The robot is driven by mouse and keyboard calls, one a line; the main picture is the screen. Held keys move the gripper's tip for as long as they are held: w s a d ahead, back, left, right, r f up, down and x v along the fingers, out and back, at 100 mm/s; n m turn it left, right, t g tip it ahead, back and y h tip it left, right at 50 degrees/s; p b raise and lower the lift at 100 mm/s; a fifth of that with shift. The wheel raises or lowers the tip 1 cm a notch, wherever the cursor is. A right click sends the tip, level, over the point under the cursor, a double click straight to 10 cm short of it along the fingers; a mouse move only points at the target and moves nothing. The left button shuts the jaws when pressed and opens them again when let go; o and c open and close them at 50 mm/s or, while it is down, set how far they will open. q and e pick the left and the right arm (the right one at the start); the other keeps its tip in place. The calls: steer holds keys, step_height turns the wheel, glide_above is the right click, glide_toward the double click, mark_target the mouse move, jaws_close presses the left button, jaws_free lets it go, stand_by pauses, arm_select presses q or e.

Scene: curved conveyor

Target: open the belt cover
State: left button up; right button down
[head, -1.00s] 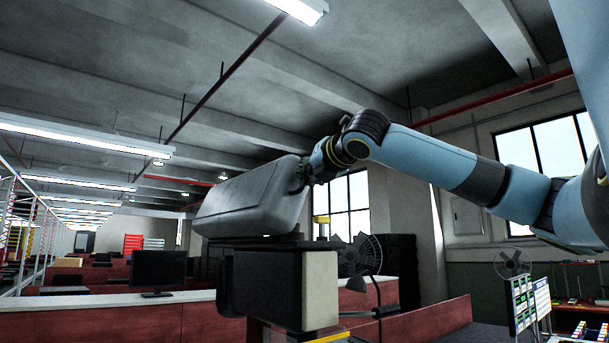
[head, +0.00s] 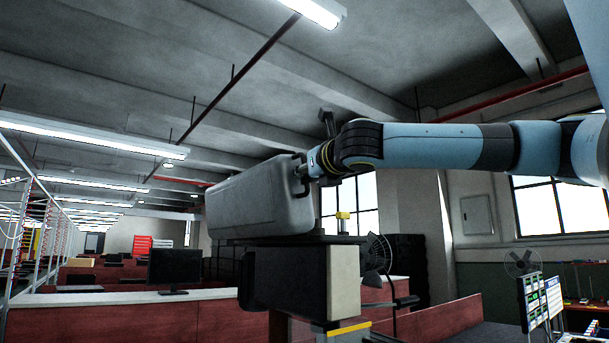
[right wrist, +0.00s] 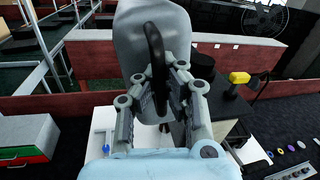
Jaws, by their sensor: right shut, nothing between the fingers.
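The belt cover (head: 258,203) is a large grey rounded shell above a dark and cream box-shaped machine (head: 335,285) in the head view. My right gripper (head: 303,167) is at the cover's upper right end. In the right wrist view, the cover (right wrist: 160,18) rises ahead of the fingers, with a thin black handle (right wrist: 154,45) in front of it. My right gripper (right wrist: 160,88) is shut, its fingertips beside the handle's lower part. I cannot tell whether they touch it. My left gripper is in neither view.
A small yellow part (head: 343,216) stands right of the cover, near a black fan (head: 376,256). A red partition with a pale top (head: 215,325) runs behind the machine. A monitor (head: 174,267) stands at left. Open air lies above the cover.

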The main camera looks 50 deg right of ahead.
steer(key=c, duration=2)
jaws_free()
steer(key=shift+d, duration=0.1)
steer(key=shift+c, duration=0.2)
steer(key=o, duration=0.7)
steer(key=shift+s+d+r, duration=0.1)
steer(key=shift+s, duration=0.15)
steer(key=shift+c, duration=0.2)
steer(key=shift+w, duration=0.1)
